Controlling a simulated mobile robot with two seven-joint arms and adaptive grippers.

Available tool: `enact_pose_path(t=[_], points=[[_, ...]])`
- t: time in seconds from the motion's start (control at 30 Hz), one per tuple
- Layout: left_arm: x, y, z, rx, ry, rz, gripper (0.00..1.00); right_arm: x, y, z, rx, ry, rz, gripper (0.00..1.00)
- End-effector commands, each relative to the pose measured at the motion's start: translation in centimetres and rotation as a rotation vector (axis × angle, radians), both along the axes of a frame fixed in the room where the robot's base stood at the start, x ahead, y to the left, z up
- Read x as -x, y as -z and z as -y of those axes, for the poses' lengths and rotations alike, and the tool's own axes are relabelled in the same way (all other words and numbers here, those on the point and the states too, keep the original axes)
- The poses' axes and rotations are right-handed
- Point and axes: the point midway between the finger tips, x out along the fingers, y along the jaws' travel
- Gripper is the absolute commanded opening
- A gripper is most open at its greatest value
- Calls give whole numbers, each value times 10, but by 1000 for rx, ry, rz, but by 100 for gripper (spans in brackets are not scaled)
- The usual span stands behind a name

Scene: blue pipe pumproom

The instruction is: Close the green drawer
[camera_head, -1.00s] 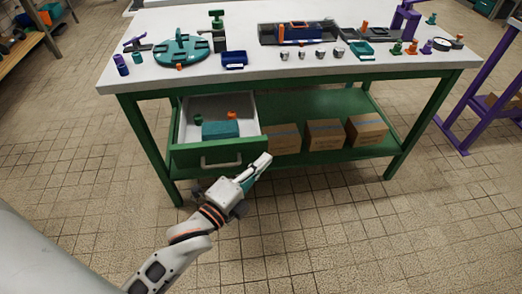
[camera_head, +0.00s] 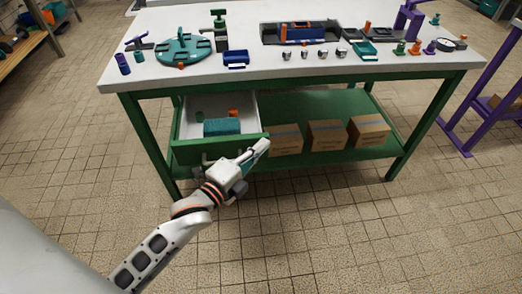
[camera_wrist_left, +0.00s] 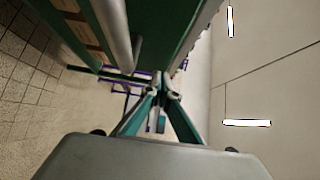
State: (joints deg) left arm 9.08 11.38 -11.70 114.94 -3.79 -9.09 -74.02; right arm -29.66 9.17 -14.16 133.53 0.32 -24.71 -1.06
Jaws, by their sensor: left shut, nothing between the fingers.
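The green drawer (camera_head: 190,155) hangs open under the left part of the table, with its pale interior showing. A teal block, a small green piece and a small orange piece lie in it. My left gripper (camera_head: 262,148) is shut and empty, in front of the right part of the drawer front, and it hides most of the handle. I cannot tell whether it touches the front. In the left wrist view the closed fingertips (camera_wrist_left: 160,88) show beside the pale handle bar (camera_wrist_left: 116,32) and the green front. My right gripper is not in view.
The white tabletop (camera_head: 190,84) holds a teal round fixture, trays and several small parts. Cardboard boxes (camera_head: 327,134) stand on the green lower shelf right of the drawer. A purple frame (camera_head: 485,95) stands at the right. The tiled floor in front is clear.

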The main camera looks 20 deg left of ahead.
Motion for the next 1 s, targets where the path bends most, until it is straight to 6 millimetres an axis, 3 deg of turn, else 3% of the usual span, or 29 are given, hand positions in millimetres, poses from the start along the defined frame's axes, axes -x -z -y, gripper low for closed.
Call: enact_pose_path(t=[0.13,0.4,0.6,0.8,1.0], points=[[-26,-7,-16,-5,-1,10,0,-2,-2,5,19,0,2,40],[-81,-5,-50,-7,-3,7,0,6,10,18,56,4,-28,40],[-115,-2,-71,-3,-3,3,0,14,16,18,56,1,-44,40],[-137,0,-84,-4,-2,1,0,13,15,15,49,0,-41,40],[-146,-1,-90,-1,-1,1,0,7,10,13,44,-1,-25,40]])
